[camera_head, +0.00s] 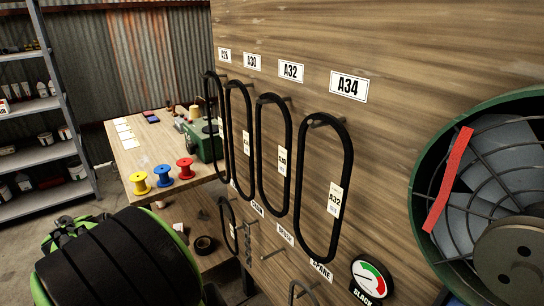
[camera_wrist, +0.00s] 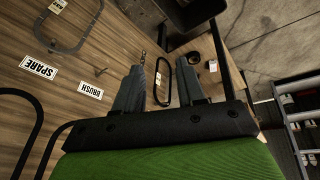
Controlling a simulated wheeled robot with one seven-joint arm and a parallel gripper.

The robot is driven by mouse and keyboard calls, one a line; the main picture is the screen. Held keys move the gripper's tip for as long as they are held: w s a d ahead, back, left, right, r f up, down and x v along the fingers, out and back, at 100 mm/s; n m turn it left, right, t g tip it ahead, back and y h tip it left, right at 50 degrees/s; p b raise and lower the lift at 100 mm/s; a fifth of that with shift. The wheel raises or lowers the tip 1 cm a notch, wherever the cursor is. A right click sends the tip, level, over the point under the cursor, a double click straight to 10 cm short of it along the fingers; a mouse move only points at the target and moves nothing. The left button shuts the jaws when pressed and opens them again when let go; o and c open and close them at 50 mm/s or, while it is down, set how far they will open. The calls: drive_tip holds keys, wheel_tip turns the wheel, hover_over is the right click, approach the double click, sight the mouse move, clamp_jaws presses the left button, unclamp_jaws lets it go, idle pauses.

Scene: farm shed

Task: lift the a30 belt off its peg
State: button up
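Several black belts hang from pegs on the wooden board. In the head view, the belt whose tag seems to read A30 (camera_head: 288,150) hangs under the A32 sign (camera_head: 291,70). The belt under the A30 sign (camera_head: 252,61) carries a small tag (camera_head: 246,145) I cannot read surely. The belt under the A34 sign (camera_head: 349,86) is tagged A32. In the wrist view, my gripper (camera_wrist: 158,92) has its two dark fingers apart, with nothing held. A small loop (camera_wrist: 170,83) shows between them, apparently in the background. The fingers are not visible in the head view.
Lower pegs carry signs such as BRUSH (camera_head: 285,234) and SPARE (camera_head: 321,271). A green-rimmed fan (camera_head: 428,150) stands at right, with a SLACK gauge (camera_head: 370,280) below it. A workbench (camera_head: 150,150) with coloured spools stands behind; metal shelves (camera_head: 40,155) are at left.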

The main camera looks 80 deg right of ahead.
drive_tip(key=s+d+r+m+g+h+p, duration=0.1)
drive_tip(key=d+r+m+g+p, duration=0.15)
drive_tip(key=d, duration=0.25)
drive_tip(key=s+d+r+m+g+h+p, duration=0.1)
drive_tip(key=d+m+g+h+p, duration=0.15)
drive_tip(key=d, duration=0.25)
drive_tip(key=m+g+h+p, duration=0.6)
drive_tip(key=m+g+p, duration=0.1)
drive_tip(key=p, duration=0.1)
approach(257, 153)
drive_tip(key=p+x, duration=0.1)
drive_tip(key=x, duration=0.6)
drive_tip(key=shift+s, duration=0.2)
drive_tip(key=x, duration=0.1)
drive_tip(key=p+x, duration=0.1)
drive_tip(key=x, duration=0.3)
drive_tip(key=shift+d+f, duration=0.25)
drive_tip(key=shift+f, duration=0.05)
drive_tip(key=shift+a, duration=0.1)
drive_tip(key=shift+c, duration=0.7)
clamp_jaws()
